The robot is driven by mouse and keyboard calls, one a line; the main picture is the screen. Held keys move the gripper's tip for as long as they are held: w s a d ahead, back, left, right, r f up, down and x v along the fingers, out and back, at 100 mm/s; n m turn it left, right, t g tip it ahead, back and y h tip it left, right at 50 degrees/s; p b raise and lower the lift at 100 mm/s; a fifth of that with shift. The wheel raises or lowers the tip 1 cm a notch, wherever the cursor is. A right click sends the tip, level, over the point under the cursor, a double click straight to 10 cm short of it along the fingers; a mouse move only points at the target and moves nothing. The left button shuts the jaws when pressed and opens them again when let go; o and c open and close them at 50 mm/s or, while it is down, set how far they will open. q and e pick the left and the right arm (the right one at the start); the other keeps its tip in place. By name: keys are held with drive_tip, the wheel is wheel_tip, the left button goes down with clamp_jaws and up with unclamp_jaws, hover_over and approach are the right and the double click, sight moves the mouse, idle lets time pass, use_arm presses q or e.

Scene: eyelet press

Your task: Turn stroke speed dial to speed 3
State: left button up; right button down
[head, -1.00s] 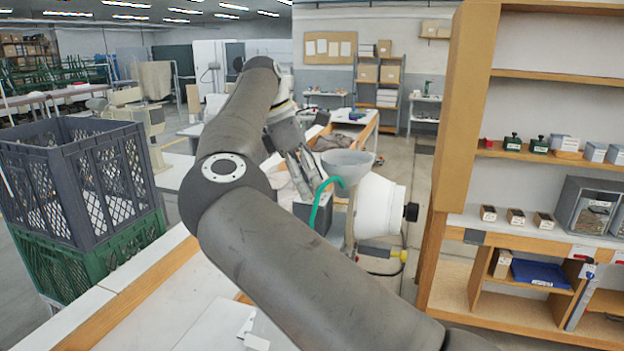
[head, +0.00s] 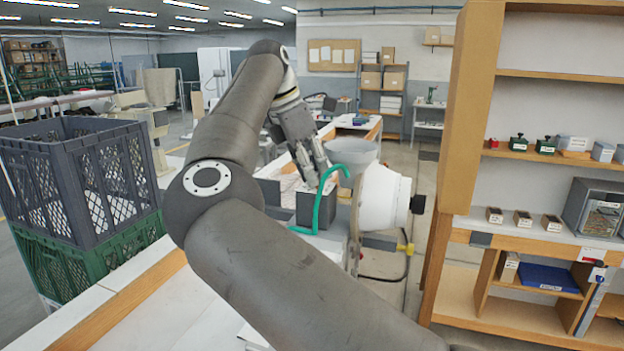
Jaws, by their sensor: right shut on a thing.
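The eyelet press shows past my right arm, with a pale bowl (head: 350,152), a white round housing (head: 383,198) and a green curved tube (head: 322,195). A dark grey box (head: 312,210) stands beside the tube. My right gripper (head: 314,180) points down, its fingertips at the top of this box. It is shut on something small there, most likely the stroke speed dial. The dial's face and marks are hidden by the fingers and too small to read. My left gripper is not in view.
Stacked grey and green crates (head: 75,205) stand at the left. A wooden shelf unit (head: 462,120) with small boxes stands close on the right. My right arm covers much of the white bench (head: 160,315) in front.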

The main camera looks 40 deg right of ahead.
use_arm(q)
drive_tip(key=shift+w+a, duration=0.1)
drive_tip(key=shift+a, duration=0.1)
use_arm(e)
drive_tip(key=shift+d+r, duration=0.1)
drive_tip(key=shift+r, duration=0.05)
drive_tip(key=c, duration=1.4)
unclamp_jaws()
drive_tip(key=shift+c, duration=0.2)
drive_tip(key=shift+o, duration=0.9)
drive_tip(key=shift+s+d, duration=0.1)
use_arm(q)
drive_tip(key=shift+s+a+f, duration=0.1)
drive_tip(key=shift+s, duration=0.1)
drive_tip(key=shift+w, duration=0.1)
use_arm(e)
drive_tip(key=v, duration=1.1)
drive_tip(key=shift+a+r, duration=0.25)
drive_tip(key=shift+r, duration=0.1)
